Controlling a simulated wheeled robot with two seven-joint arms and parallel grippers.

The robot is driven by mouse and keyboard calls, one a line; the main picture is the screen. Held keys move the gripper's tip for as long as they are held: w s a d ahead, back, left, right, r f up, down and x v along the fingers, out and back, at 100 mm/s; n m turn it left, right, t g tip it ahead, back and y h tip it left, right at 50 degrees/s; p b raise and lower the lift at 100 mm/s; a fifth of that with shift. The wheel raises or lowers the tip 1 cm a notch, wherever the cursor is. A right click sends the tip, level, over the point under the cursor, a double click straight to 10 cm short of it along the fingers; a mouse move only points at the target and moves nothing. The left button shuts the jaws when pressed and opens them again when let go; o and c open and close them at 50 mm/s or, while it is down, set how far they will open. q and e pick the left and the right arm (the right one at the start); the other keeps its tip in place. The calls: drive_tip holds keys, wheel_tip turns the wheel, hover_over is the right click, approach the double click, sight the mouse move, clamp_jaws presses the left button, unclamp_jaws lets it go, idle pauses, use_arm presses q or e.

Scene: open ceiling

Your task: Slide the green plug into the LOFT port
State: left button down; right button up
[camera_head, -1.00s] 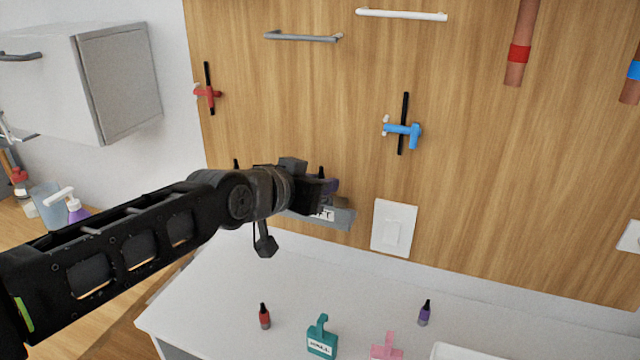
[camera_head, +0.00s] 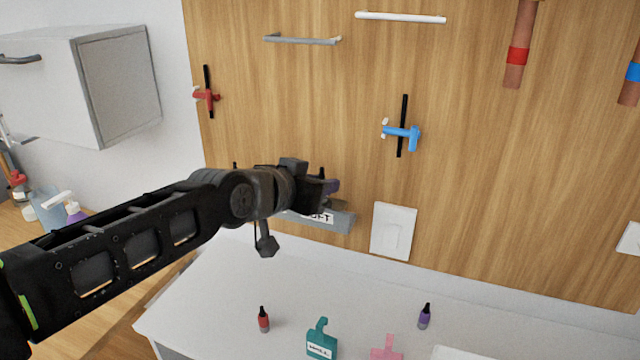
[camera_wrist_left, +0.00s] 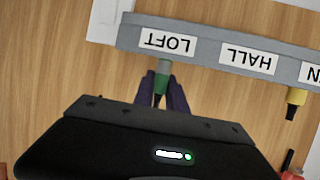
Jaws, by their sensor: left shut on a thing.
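The green plug (camera_wrist_left: 162,84) has a grey tip and a dark lower end. My left gripper (camera_wrist_left: 164,94) is shut on it, with a purple finger on each side. The plug stands in line with the LOFT label (camera_wrist_left: 167,42) on the grey port strip (camera_wrist_left: 209,52), which looks upside down in the wrist view. Its tip meets the strip's edge; I cannot tell how deep it sits. In the head view my left gripper (camera_head: 325,187) is in front of the port strip (camera_head: 342,221) and hides most of it and the plug. My right gripper is not in view.
A yellow plug (camera_wrist_left: 296,102) is at the strip beyond the HALL label (camera_wrist_left: 247,59). A white switch plate (camera_head: 393,231) is right of the strip.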

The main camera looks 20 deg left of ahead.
use_arm(q)
drive_tip(key=shift+b, duration=0.6)
idle(0.7)
drive_tip(key=shift+s+f+b, duration=0.15)
drive_tip(key=shift+f+b, duration=0.45)
drive_tip(key=shift+b, duration=0.05)
drive_tip(key=shift+r, duration=0.2)
drive_tip(key=shift+r, duration=0.2)
idle(0.3)
drive_tip(key=shift+r, duration=0.1)
drive_tip(key=shift+w, duration=0.25)
idle(0.4)
drive_tip(key=shift+b, duration=0.45)
idle(1.1)
drive_tip(key=shift+s+d+f+b, duration=0.1)
drive_tip(key=shift+s+f+b, duration=0.05)
drive_tip(key=shift+f+b, duration=0.45)
